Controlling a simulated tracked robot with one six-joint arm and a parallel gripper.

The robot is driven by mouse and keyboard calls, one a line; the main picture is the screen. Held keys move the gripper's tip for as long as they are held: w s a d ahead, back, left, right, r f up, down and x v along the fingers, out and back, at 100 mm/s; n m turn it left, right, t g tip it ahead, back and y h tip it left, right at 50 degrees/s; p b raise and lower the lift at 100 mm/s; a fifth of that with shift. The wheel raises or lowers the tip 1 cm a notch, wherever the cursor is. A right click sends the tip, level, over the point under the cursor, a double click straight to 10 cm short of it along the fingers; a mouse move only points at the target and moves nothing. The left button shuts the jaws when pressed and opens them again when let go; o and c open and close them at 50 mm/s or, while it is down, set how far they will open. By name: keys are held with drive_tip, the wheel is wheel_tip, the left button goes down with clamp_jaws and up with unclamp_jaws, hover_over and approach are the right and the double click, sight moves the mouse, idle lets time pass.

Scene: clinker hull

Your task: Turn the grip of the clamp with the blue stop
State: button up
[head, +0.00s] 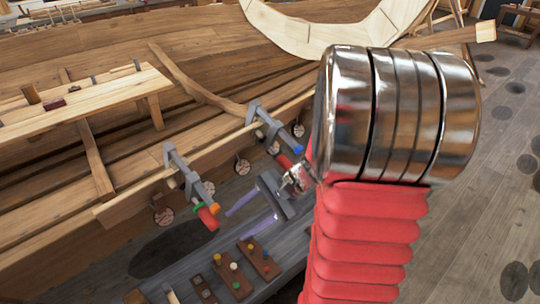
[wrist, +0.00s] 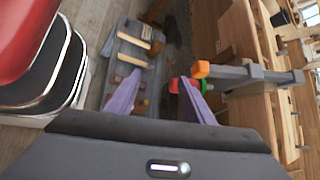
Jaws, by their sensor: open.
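The clamp with the blue stop (head: 298,149) hangs on the batten in the head view, its grey frame (head: 265,117) upright. Its red grip (head: 284,161) is partly hidden behind my wrist. My gripper (head: 238,222) is below and left of that grip, its two purple fingers open, empty and pointing left. In the wrist view my fingers (wrist: 160,76) are spread. A clamp with an orange stop (wrist: 201,69) and a green ring is beyond the right fingertip; its red grip (wrist: 173,85) shows beside that finger. The blue stop is not visible in the wrist view.
The orange-stop clamp's frame (head: 178,162) stands left on the same batten (head: 125,206). A grey bench (head: 200,265) with pegged wooden blocks (head: 265,257) lies below. A plank staging (head: 85,103) is at upper left. Open floor is at right.

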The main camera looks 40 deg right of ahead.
drive_tip(key=w+d+f+m+t+y, duration=0.1)
drive_tip(key=w+d+m+t, duration=0.2)
drive_tip(key=d+m+t, duration=0.15)
drive_tip(key=m+t+h, duration=0.9)
drive_tip(key=m, duration=0.5)
approach(286, 165)
drive_tip(key=s+d+f, duration=0.2)
drive_tip(key=s, duration=0.1)
drive_tip(key=shift+w+a+r+n, duration=0.1)
drive_tip(key=shift+w+r+n, duration=0.05)
drive_tip(key=shift+w+n, duration=0.1)
drive_tip(key=w, duration=0.9)
drive_tip(key=w+a, duration=0.1)
drive_tip(key=w, duration=0.3)
drive_tip(key=shift+w, duration=0.4)
drive_tip(key=shift+c, duration=0.2)
